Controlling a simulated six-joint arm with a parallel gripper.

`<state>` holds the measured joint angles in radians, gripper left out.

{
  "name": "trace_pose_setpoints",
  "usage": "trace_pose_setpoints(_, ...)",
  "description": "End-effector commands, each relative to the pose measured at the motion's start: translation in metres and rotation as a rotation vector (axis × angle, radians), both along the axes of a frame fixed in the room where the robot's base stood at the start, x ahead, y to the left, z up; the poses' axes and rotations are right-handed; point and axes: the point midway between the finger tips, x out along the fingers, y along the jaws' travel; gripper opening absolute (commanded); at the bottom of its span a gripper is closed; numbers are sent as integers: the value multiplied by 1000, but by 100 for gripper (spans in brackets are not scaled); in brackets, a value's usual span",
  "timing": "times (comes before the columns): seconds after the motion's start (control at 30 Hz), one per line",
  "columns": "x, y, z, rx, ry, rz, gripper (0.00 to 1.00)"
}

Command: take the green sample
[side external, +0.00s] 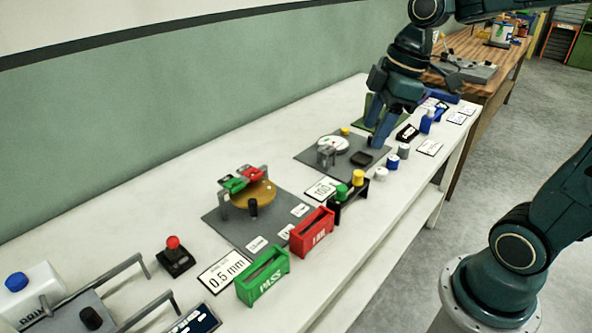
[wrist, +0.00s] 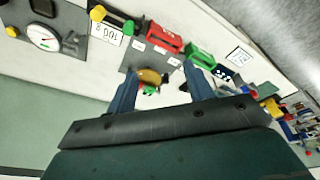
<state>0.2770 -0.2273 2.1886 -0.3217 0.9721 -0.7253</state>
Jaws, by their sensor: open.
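A small green piece (side external: 234,183) lies beside a red piece (side external: 254,172) on a fixture over a tan disc (side external: 262,195), on a grey plate (side external: 226,222). I take it for the green sample, but cannot be sure. In the wrist view a green piece (wrist: 150,92) shows beside the disc (wrist: 149,76), between my fingers in the picture and well beyond them. My gripper (side external: 381,120) is open and empty, above the far part of the bench near the dial gauge (side external: 333,143); its fingers also show in the wrist view (wrist: 160,88).
A red bin (side external: 312,237) and a green bin (side external: 263,279) stand along the front edge. A black rack (side external: 350,210) holds a green and a yellow spool. A red button (side external: 174,243) stands left of the plate. White bench top (side external: 130,215) is clear along the wall.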

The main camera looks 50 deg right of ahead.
Motion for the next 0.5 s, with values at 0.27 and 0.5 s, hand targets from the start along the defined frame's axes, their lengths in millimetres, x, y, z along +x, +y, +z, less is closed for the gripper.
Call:
trace_pose_setpoints(0.27,39,-30,-22,28,48,281,52)
trace_pose_setpoints(0.5,65,-62,-48,78,51,528,52)
